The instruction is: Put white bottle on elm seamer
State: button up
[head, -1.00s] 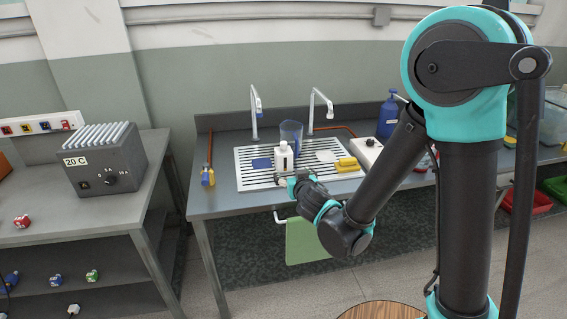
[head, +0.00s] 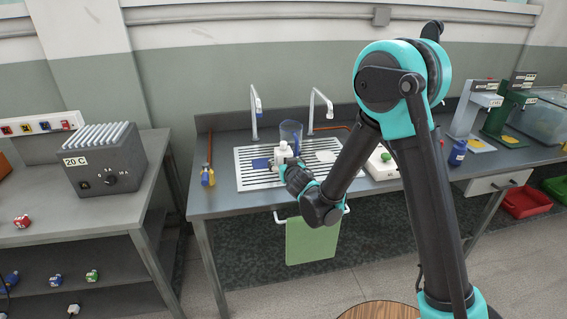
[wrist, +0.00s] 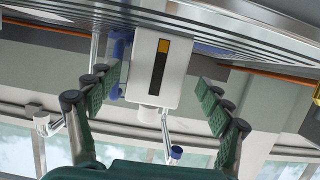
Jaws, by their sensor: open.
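The white bottle (head: 283,151) stands on the ribbed drainboard of the sink bench in the head view, its lower part hidden by my wrist. In the wrist view, which is upside down, the bottle (wrist: 158,75) shows a dark and orange label strip. My gripper (wrist: 160,90) is open, with one green-padded finger on each side of the bottle and gaps between. In the head view, my wrist hides the fingers. A grey-white machine (head: 476,112) and a green machine (head: 508,112) stand at the right; their labels are too small to read, so I cannot tell which is the elm seamer.
A blue bottle (head: 458,152) stands before the machines. A white box with a green button (head: 384,163) is partly behind my arm. A green cloth (head: 312,240) hangs at the bench front.

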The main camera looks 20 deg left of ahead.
aim_at(284, 158)
jog(key=x, duration=0.4)
jog(key=shift+w, duration=0.25)
jog(key=shift+d, duration=0.1)
jog(key=c, duration=1.5)
jog(key=shift+r, duration=0.15)
